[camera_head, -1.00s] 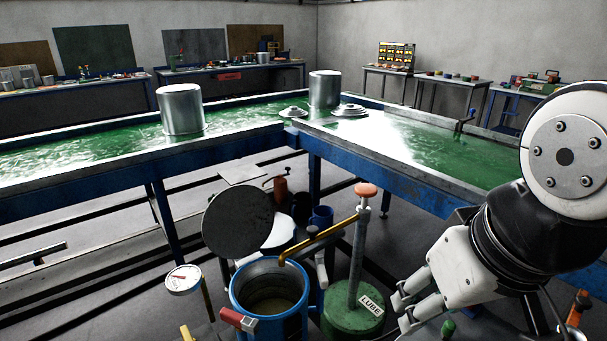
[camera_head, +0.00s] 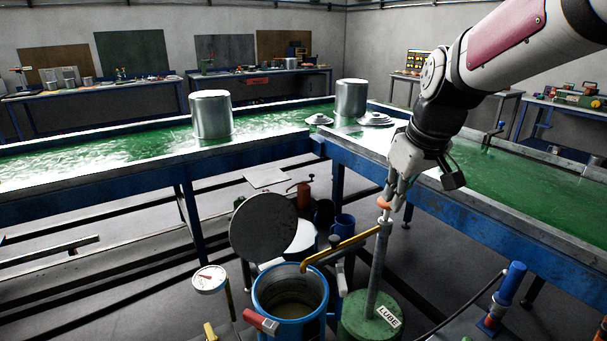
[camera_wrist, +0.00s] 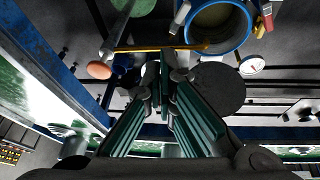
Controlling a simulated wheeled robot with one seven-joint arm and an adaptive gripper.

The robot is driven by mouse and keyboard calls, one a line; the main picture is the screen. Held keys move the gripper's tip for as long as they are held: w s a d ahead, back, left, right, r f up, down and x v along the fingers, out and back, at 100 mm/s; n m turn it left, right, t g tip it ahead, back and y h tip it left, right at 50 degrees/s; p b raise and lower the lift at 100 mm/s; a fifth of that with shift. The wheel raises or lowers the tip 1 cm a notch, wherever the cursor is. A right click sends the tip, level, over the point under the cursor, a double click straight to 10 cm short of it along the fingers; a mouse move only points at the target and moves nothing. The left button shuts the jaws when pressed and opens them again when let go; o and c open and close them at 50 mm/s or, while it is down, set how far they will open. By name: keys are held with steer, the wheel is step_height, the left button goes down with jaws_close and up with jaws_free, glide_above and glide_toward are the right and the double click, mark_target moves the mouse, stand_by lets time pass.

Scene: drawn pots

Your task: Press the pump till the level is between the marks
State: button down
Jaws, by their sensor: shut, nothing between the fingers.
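The pump has a green base (camera_head: 370,318) labelled LUBE, a grey upright tube (camera_head: 378,268) and an orange knob (camera_head: 384,203) on top. Its brass spout (camera_head: 338,248) reaches over the open blue pot (camera_head: 262,300). Dull liquid (camera_head: 291,310) shows low inside the pot; I cannot make out any marks. My gripper (camera_head: 398,212) is shut and empty, fingers down, close beside the knob in the head view. In the wrist view, the knob (camera_wrist: 99,70) lies left of my fingertips (camera_wrist: 166,68), apart from them. The blue pot (camera_wrist: 222,28) is at the top there.
A round dark lid (camera_head: 263,228) stands raised behind the pot. A dial gauge (camera_head: 209,279) and a red-handled clamp (camera_head: 262,322) are by its left and front. A blue-framed green table (camera_head: 470,215) runs behind the pump. A blue-handled lever (camera_head: 511,284) stands at right.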

steer(key=w+d+f+t+y+p, duration=0.1)
steer(key=w+d, duration=0.6)
steer(key=w, duration=0.2)
steer(key=w+d+f+n+t+y+p, duration=0.1)
steer(key=w+d+t+y, duration=0.1)
steer(key=w+d, duration=0.5)
steer(key=w, duration=0.3)
steer(key=shift+d+f+t+y, duration=0.15)
steer(key=shift+f+t+y, duration=0.15)
steer(key=shift+f, duration=0.1)
glide_above(387, 209)
steer(key=w+d, duration=0.2)
steer(key=w, duration=0.1)
steer(key=f, duration=0.7)
steer(key=shift+s+f, duration=0.2)
steer(key=shift+f, duration=0.05)
steer(key=shift+s+d+f+p, duration=0.1)
steer(key=shift+f+p, duration=0.15)
steer(key=shift+f, duration=0.3)
steer(key=shift+s+d+f+p, duration=0.1)
steer(key=shift+f+p, duration=0.15)
steer(key=shift+f, duration=1)
